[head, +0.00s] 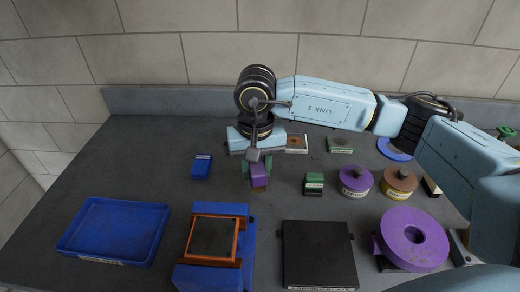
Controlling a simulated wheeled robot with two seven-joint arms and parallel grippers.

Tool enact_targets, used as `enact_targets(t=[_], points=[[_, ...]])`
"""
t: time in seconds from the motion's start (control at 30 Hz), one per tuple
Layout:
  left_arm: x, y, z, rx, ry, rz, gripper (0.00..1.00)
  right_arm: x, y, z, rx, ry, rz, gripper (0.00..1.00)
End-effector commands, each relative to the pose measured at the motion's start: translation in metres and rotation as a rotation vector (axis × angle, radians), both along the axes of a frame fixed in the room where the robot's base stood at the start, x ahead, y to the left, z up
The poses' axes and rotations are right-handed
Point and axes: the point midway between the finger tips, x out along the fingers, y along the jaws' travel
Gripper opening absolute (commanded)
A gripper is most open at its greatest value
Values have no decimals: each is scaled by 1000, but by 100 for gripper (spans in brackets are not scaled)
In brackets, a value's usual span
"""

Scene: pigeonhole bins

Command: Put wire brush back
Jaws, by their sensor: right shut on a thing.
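My right gripper (257,161) points down over the middle of the dark worktop. It is shut on a small purple block with a brown lower end (259,178), which I take to be the wire brush. Its upper part is hidden between the fingers. I cannot tell whether its lower end touches the worktop. No pigeonhole bins can be made out in this view. My left gripper is not in view.
In front are a blue tray (75,242), a blue fixture with an orange frame (240,236) and a black plate (318,250). A blue block (202,168) lies left.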

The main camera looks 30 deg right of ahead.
Motion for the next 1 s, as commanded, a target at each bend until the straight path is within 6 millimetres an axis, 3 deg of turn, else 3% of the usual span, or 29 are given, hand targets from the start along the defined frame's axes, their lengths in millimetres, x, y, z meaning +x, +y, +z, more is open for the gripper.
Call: enact_targets(t=[0.7, 1.0], points=[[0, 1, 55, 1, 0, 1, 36, 38, -53, -24, -2, 25, -1860, 0], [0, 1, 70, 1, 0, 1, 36, 44, -75, -36, -9, 15, -2449, 0]])
